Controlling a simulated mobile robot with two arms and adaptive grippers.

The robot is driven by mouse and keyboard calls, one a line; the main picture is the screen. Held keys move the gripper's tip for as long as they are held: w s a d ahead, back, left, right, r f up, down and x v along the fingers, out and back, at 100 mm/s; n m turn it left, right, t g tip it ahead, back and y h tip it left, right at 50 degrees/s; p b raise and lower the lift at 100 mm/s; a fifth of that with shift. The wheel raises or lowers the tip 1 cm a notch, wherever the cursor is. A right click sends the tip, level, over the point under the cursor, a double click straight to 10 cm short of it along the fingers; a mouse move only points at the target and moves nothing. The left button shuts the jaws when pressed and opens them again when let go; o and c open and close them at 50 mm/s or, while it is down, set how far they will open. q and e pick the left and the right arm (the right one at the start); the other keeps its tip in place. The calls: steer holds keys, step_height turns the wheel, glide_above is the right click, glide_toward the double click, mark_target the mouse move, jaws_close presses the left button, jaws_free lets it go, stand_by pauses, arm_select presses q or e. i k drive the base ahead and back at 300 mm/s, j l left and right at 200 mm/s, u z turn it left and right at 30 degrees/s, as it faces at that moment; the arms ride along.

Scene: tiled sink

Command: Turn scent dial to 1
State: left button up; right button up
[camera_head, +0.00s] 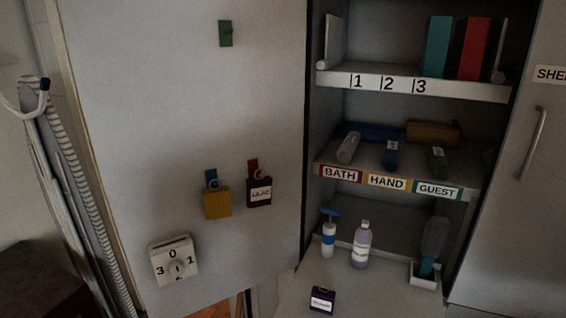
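The scent dial (159,262) is a white box on the inside face of the open grey door, low at the left. The numbers 0 at top, 1 at right, 2 at bottom and 3 at left surround a round grey knob at its centre. The box has a slot along its top edge. The knob's pointer is too small and dim for me to tell where it points. Neither of my grippers shows in the head view.
A yellow tag (217,204) and a dark LILAC tag (259,192) hang from hooks on the door. A shelf unit at right holds books, rolled towels and bottles. A small dark box (321,299) lies on the counter. A shower hose hangs at far left.

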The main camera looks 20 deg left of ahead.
mark_target(176, 268)
steer(key=u, duration=1.3)
